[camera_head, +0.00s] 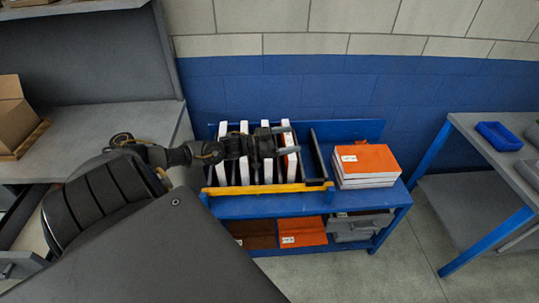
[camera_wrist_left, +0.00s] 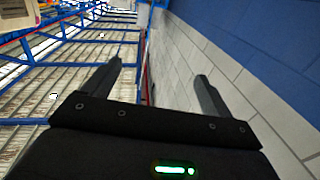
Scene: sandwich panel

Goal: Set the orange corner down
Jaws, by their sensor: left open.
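My left gripper (camera_head: 290,141) is open, held over the slotted rack, with its fingers pointing right. In the left wrist view its two fingers (camera_wrist_left: 160,80) are spread apart with nothing between them. An orange-topped panel (camera_head: 370,157) lies flat on a short white stack at the right end of the blue bench. A white upright panel with an orange face (camera_head: 290,160) stands in the rack, partly behind the gripper. I cannot tell which orange piece is the corner. My right gripper is not in view.
The rack has a yellow front bar (camera_head: 268,188) and holds several upright white panels (camera_head: 244,165). The blue bench (camera_head: 385,198) has orange pieces (camera_head: 302,232) and a grey bin (camera_head: 353,236) below. A grey table with a blue tray (camera_head: 498,136) stands right, across open floor.

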